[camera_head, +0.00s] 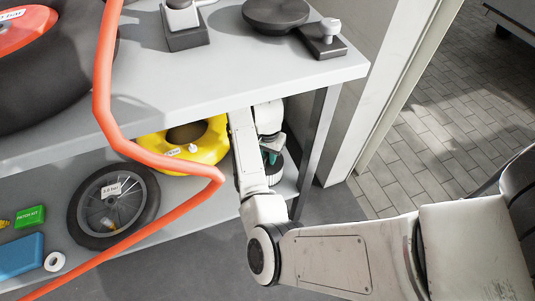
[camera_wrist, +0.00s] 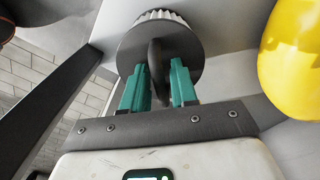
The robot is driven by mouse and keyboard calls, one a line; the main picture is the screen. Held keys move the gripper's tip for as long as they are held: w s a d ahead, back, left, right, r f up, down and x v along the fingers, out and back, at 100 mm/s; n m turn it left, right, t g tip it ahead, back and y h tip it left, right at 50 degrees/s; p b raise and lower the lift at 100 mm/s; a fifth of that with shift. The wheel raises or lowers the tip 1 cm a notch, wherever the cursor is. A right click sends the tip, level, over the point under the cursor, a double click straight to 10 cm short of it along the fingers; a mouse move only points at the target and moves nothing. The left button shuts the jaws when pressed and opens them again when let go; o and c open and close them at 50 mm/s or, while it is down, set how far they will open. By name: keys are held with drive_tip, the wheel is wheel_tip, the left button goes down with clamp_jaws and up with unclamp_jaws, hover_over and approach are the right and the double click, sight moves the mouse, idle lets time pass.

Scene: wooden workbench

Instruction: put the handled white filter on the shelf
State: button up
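The handled white filter (camera_wrist: 163,16) has a round dark cap, a dark loop handle and a white ribbed side. It also shows in the head view (camera_head: 275,183) at the right end of the lower shelf (camera_head: 205,208), upright, partly hidden by my arm. My gripper (camera_wrist: 159,72) has teal fingers on both sides of the handle, close against it, and looks shut on it. In the head view my gripper (camera_head: 270,157) reaches under the upper shelf board (camera_head: 200,105). I cannot tell whether the filter's base touches the lower shelf.
A dark shelf post (camera_head: 318,140) is close on the right. An orange hose (camera_head: 150,158) crosses the shelf front. Grey paving lies to the right.

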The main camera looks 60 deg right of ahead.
drive_tip(key=shift+o, duration=1.1)
drive_tip(key=shift+r, duration=0.15)
wheel_tip(320, 180, up, 8)
drive_tip(key=p, duration=0.3)
drive_tip(key=shift+f, duration=0.25)
